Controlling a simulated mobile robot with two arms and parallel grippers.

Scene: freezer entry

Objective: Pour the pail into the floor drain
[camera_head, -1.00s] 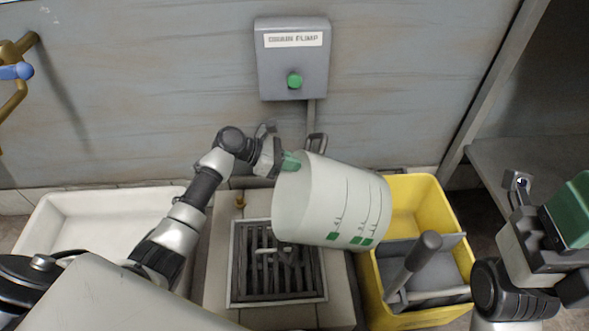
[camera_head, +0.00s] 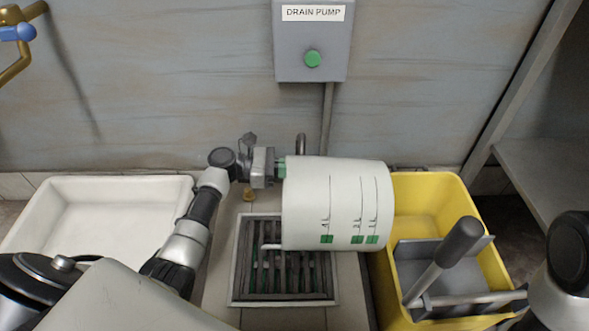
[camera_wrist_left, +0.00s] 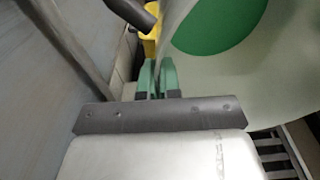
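The white pail (camera_head: 335,205) with green volume marks lies on its side in the air, its mouth end toward the left and its base toward the right. It hangs over the right part of the floor drain's grate (camera_head: 285,300). My left gripper (camera_head: 282,167) is shut on the pail's rim. In the left wrist view its green fingertips (camera_wrist_left: 156,78) pinch the pail's wall (camera_wrist_left: 275,75), and a round green area shows inside the pail. Faint green shows between the grate bars; no falling stream is clear. My right gripper is out of view.
A yellow mop bucket (camera_head: 435,200) with a grey wringer stands close right of the pail. A white basin (camera_head: 110,195) stands left of the drain. A drain pump box (camera_head: 312,40) with a green button is on the wall behind.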

